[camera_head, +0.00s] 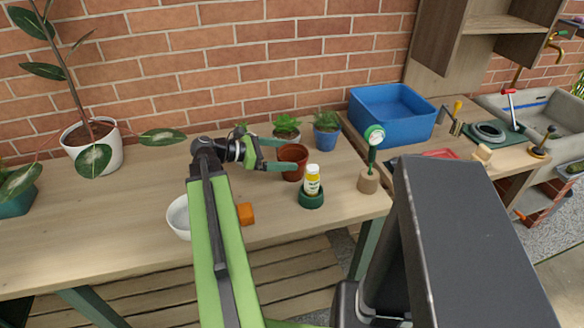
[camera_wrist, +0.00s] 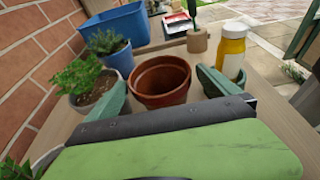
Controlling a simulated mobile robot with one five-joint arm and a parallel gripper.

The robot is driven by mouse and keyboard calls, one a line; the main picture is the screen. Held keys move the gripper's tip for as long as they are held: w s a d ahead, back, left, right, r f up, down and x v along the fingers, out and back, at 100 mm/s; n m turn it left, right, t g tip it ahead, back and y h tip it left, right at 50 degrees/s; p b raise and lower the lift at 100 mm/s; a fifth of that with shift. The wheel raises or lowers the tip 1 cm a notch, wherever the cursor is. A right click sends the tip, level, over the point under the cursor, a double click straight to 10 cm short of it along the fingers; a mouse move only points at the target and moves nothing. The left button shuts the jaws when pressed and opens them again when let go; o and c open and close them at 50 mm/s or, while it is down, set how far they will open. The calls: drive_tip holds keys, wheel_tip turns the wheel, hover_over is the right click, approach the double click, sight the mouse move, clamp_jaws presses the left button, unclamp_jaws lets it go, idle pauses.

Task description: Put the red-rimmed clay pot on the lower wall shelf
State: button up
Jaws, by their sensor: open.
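The clay pot (camera_head: 293,160) is empty and upright on the wooden potting table, with a reddish-brown rim. In the wrist view the pot (camera_wrist: 160,84) stands just ahead, between the two green fingers. My gripper (camera_head: 283,154) is open, with one finger on either side of the pot's near part. I cannot tell whether either finger touches it. In the wrist view my gripper (camera_wrist: 162,82) is also spread. A wooden wall shelf (camera_head: 505,27) shows at the upper right of the head view; its upper part is cut off.
Potted plants (camera_head: 287,128) (camera_head: 326,132) stand close behind the pot. A white bowl (camera_head: 178,216) and an orange block (camera_head: 245,214) lie nearer. A blue bin (camera_head: 390,112) and tools stand right. The table's left middle is clear.

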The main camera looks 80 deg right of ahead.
sight(305, 156)
drive_tip(key=x, duration=0.3)
drive_tip(key=shift+s+d+f+b, duration=0.2)
drive_tip(key=shift+s+f+b, duration=0.05)
drive_tip(key=shift+f+b, duration=0.1)
drive_tip(key=shift+w+r, duration=0.1)
drive_tip(key=shift+r, duration=0.05)
drive_tip(key=c, duration=1.8)
drive_tip(key=shift+o, duration=0.2)
wheel_tip(305, 156, up, 10)
drive_tip(key=p, duration=1)
